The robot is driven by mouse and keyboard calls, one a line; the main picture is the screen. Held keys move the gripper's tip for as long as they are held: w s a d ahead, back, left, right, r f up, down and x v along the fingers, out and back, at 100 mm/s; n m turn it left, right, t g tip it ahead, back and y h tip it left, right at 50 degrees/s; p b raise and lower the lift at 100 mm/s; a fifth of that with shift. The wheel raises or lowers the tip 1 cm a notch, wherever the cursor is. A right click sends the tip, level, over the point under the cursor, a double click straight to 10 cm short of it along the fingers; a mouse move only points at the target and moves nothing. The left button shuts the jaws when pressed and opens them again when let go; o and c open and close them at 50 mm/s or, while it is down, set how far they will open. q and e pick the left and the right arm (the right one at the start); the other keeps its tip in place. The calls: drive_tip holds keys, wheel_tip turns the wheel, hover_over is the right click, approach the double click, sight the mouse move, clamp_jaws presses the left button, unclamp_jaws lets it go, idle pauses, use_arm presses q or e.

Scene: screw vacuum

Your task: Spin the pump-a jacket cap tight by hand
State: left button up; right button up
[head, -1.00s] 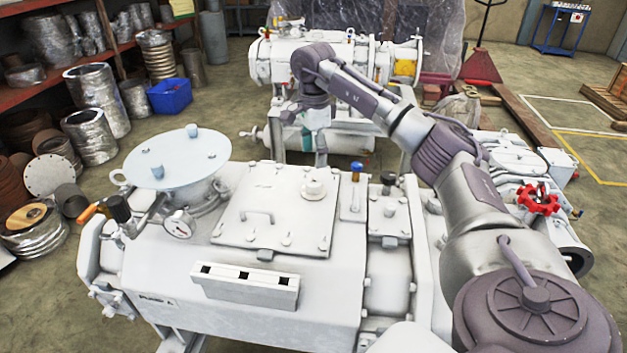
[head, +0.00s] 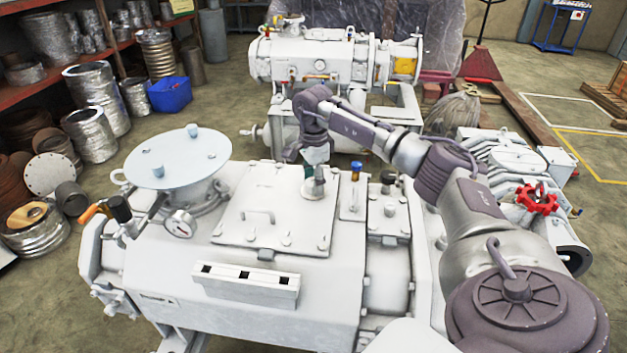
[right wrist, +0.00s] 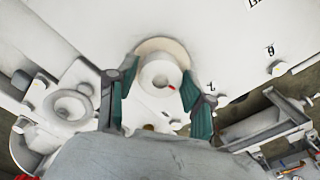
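The cap is a white round knob (right wrist: 158,76) with a small red mark, on a round boss on top of the white pump. In the head view its base (head: 311,192) shows just under my right gripper (head: 315,176), which hides the rest. In the right wrist view my right gripper (right wrist: 159,84) has its teal fingers spread, one on each side of the cap. A narrow gap seems to show between fingers and cap; contact cannot be told. My left gripper is in neither view.
A blue-topped fitting (head: 355,172) stands close right of the cap. A second white pump (head: 340,60) stands behind.

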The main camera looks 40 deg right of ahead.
drive_tip(key=c, duration=0.7)
